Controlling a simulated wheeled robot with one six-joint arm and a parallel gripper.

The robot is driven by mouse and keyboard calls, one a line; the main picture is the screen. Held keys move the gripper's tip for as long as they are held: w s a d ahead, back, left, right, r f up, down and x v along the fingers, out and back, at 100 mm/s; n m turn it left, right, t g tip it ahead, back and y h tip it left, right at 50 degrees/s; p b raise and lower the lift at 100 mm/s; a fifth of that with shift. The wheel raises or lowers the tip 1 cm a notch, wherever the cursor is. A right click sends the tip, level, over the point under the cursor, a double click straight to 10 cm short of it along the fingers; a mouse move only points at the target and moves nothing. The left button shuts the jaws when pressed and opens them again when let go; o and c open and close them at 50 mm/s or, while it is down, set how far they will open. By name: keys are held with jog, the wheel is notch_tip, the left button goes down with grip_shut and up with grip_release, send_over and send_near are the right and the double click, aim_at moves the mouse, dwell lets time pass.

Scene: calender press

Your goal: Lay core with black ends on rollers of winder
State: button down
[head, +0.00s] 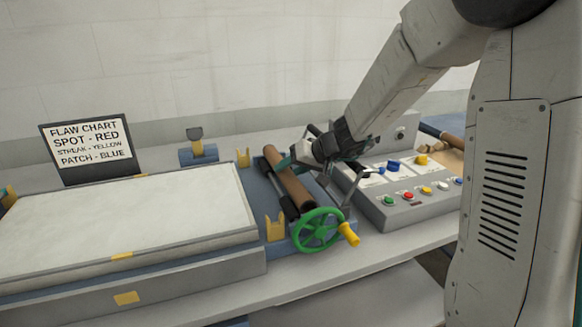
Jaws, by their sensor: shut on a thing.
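A brown core (288,180) lies lengthwise over the dark rollers (289,207) of the winder (264,198). It looks level with them, but I cannot tell whether it rests fully on them. My gripper (290,162) reaches in from the right and is shut on the core near its far half. The gripper hides part of the core. The colour of the core's end faces is too small to tell.
A green handwheel (318,231) with a yellow knob stands at the winder's near end. A button panel (410,208) is close on the right, with another brown roll (440,134) behind it. Yellow brackets (275,228) flank the winder. A flat pale bed (130,220) fills the left.

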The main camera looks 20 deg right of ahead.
jog(key=shift+s+d+f, duration=0.1)
jog(key=shift+s+f, duration=0.1)
jog(key=shift+f, duration=0.4)
jog(key=c, duration=1)
grip_release()
jog(key=o, duration=0.4)
jog(key=shift+w+f, duration=0.1)
jog(key=shift+w, duration=0.05)
jog(key=shift+r, duration=0.45)
notch_tip(320, 180, up, 3)
jog(key=shift+f, duration=0.2)
jog(key=shift+s+r, duration=0.3)
jog(key=shift+s, duration=0.35)
jog(key=s, duration=0.9)
jog(key=s+r, duration=0.1)
jog(key=s, duration=0.4)
jog(key=shift+s+r, duration=0.1)
jog(key=shift+s, duration=0.25)
